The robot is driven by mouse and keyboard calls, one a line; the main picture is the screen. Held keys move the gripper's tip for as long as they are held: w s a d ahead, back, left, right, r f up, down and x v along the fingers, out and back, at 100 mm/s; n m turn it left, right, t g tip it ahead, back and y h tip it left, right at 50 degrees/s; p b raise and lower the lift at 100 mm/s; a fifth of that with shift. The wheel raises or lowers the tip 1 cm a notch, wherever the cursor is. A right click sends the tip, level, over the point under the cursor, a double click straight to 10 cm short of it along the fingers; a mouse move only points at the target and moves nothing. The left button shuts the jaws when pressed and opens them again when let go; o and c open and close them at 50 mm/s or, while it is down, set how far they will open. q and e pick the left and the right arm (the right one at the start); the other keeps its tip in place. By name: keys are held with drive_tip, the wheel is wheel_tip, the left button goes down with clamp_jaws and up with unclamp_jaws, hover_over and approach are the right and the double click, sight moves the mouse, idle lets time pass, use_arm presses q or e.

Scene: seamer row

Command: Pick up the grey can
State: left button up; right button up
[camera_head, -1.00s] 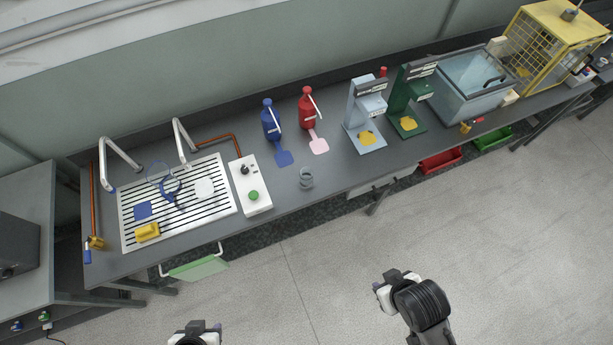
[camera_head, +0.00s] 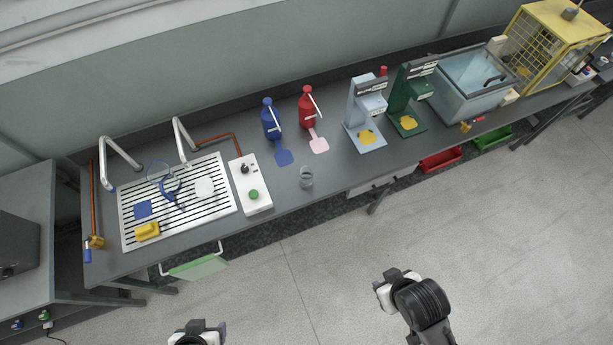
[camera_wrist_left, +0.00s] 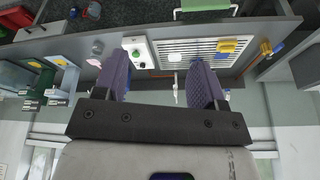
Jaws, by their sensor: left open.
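The grey can (camera_head: 306,177) stands on the dark bench near its front edge, right of the white control box. It also shows small in the left wrist view (camera_wrist_left: 97,47), left of the box. My left gripper (camera_head: 207,327) is at the bottom of the head view, over the floor in front of the bench and well apart from the can. In the left wrist view its two purple-grey fingers (camera_wrist_left: 160,76) are spread with nothing between them. My right gripper (camera_head: 384,292) is over the floor, right of the can; its fingers are too unclear to judge.
The white control box (camera_head: 250,185) with a green button is left of the can. A slatted drain tray (camera_head: 222,207) with two taps lies farther left. A blue bottle (camera_head: 270,122) and a red bottle (camera_head: 307,108) stand behind. Bench room right of the can is clear.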

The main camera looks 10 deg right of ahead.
use_arm(q)
drive_tip(key=o, duration=0.5)
drive_tip(key=shift+f, duration=0.1)
